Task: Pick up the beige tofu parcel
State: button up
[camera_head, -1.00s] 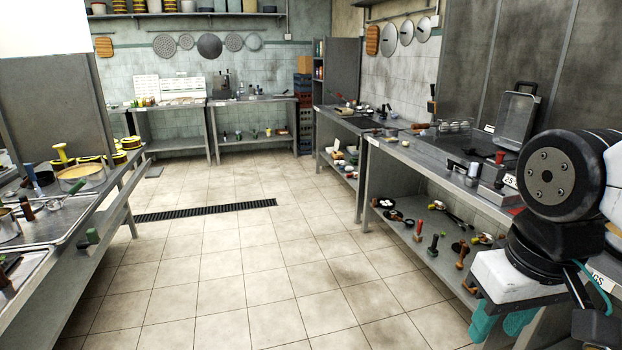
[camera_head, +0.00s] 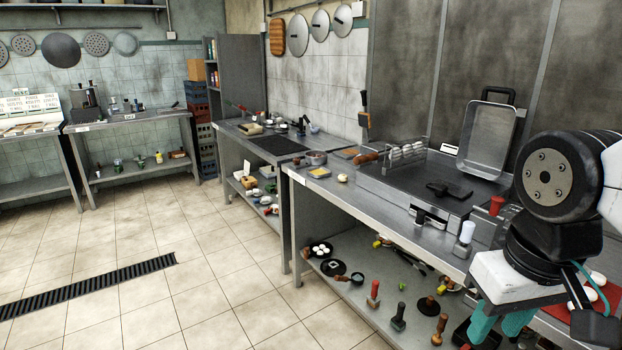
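I cannot make out the beige tofu parcel for certain. A small beige block (camera_head: 250,129) lies on the far right-hand counter beside the dark cooktop, and another pale block (camera_head: 249,182) lies on the shelf below it; both are too small to identify. My gripper (camera_head: 500,327) hangs at the lower right, with two teal fingers pointing down. The fingers stand apart and I see nothing between them. It is in front of the near steel counter, far from both blocks.
The near steel counter (camera_head: 325,186) carries a griddle (camera_head: 400,181), a propped metal pan (camera_head: 487,138) and a pale bun (camera_head: 342,178). Its lower shelf holds stamps and small pans. A floor drain (camera_head: 90,286) crosses the open tiled floor. Another bench (camera_head: 130,120) stands at the back left.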

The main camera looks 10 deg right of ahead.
aim_at(342, 178)
jog(key=z, duration=0.05)
jog(key=i, duration=0.45)
jog(key=u, duration=0.8)
jog(key=i, duration=1.05)
jog(key=u, duration=0.6)
jog(key=i, duration=1)
jog(key=z, duration=0.9)
jog(key=i, duration=1.05)
jog(key=z, duration=0.9)
